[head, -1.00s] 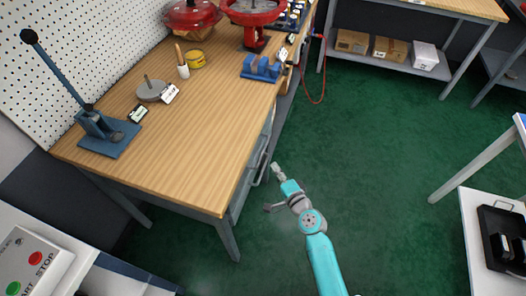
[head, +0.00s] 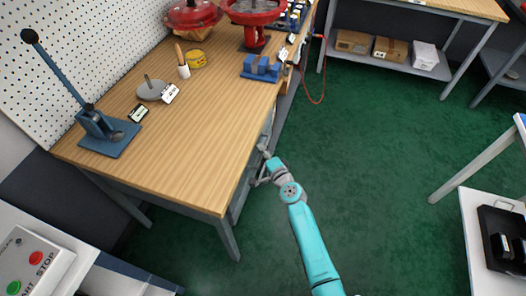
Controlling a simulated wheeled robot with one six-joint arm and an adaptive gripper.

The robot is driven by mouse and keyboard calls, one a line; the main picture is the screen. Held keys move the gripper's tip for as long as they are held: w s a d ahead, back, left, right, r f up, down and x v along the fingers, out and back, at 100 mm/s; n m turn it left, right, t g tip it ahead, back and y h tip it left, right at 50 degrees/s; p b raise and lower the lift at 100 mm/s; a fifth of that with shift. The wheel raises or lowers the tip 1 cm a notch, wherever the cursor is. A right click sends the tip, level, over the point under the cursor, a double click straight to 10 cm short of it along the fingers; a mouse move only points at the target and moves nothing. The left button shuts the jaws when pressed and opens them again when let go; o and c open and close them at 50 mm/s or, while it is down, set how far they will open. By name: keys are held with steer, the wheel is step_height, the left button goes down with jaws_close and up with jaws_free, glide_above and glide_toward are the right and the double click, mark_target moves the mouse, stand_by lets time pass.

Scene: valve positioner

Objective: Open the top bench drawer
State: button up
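The wooden-topped bench (head: 190,160) stands at the left. Its grey drawer front (head: 241,192) shows as a narrow strip below the right edge of the top, seen steeply from above. My gripper (head: 262,165), at the end of my teal arm, is at the drawer front, beside the bench edge. The drawer handle cannot be told apart from the gripper here. Whether the fingers are open or shut, or touch the handle, is too small to see. The drawer looks closed against the bench.
On the bench are an arbor press (head: 105,130), a grey disc with a rod (head: 152,90), a blue vise-like block (head: 260,68) and a red handwheel (head: 252,12). A red hose (head: 322,90) hangs near the far end. Green floor (head: 370,150) to the right is clear.

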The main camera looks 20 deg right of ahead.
jaws_close()
steer(key=s+d, duration=0.9)
steer(key=d, duration=0.4)
steer(key=s+d, duration=1)
steer(key=d, duration=0.3)
steer(key=shift+s+d, duration=0.2)
steer(key=shift+d, duration=0.15)
jaws_free()
